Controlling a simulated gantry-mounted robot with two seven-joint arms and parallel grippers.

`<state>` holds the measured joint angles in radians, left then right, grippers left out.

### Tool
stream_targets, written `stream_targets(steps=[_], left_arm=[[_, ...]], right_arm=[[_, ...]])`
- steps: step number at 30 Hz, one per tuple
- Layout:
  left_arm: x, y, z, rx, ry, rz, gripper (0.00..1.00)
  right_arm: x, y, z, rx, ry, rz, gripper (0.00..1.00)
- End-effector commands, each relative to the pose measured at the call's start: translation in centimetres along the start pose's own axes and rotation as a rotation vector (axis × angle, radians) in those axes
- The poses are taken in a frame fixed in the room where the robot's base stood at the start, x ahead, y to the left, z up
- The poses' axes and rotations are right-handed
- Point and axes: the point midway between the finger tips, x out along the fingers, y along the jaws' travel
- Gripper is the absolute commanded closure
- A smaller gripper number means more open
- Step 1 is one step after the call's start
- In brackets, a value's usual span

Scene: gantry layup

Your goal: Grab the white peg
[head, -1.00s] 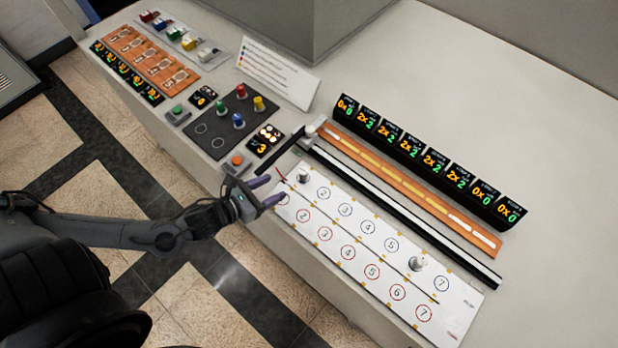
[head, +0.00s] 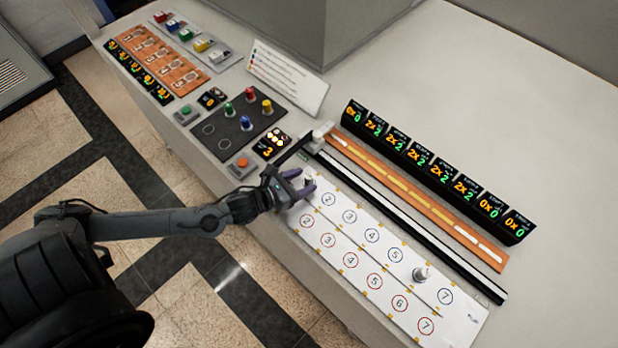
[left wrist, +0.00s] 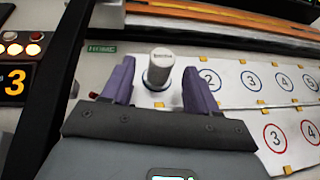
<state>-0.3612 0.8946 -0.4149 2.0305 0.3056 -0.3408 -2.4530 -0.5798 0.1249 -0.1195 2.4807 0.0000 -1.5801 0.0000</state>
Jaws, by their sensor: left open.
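A white peg (left wrist: 159,68) stands upright on the white numbered board (head: 385,262), at its upper left end. In the left wrist view it sits between the two purple fingers of my left gripper (left wrist: 158,88). The fingers are apart, with a gap on either side of the peg. In the head view my left gripper (head: 297,186) is at the board's left end and partly covers this peg. A second white peg (head: 421,273) stands on the board's top row, left of the circle marked 7. My right gripper is not in view.
A black rail and an orange strip (head: 420,202) run behind the board. A row of dark displays (head: 437,170) stands behind them. A grey panel with coloured pegs (head: 232,127) and an orange button (head: 242,162) are to the left. The table's right side is clear.

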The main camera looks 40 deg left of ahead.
Motion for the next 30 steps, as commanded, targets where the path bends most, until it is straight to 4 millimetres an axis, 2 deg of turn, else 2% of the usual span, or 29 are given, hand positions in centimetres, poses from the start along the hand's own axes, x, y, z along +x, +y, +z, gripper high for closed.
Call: stream_targets(steps=[4,12,14,24,30], left_arm=[[1.17,-0.07,-0.01,0.0,0.0,-0.001,0.41],[1.36,-0.06,-0.05,0.0,0.001,-0.001,0.41],[1.36,-0.06,-0.05,0.0,0.001,-0.001,0.49],[1.34,-0.06,-0.04,0.0,0.001,-0.001,1.0],[1.34,-0.06,-0.01,0.0,0.0,-0.001,1.0]], right_arm=[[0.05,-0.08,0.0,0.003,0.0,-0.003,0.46],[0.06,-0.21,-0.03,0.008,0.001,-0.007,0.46],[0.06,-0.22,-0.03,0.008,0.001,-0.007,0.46],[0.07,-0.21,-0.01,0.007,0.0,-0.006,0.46],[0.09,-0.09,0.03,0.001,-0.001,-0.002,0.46]])
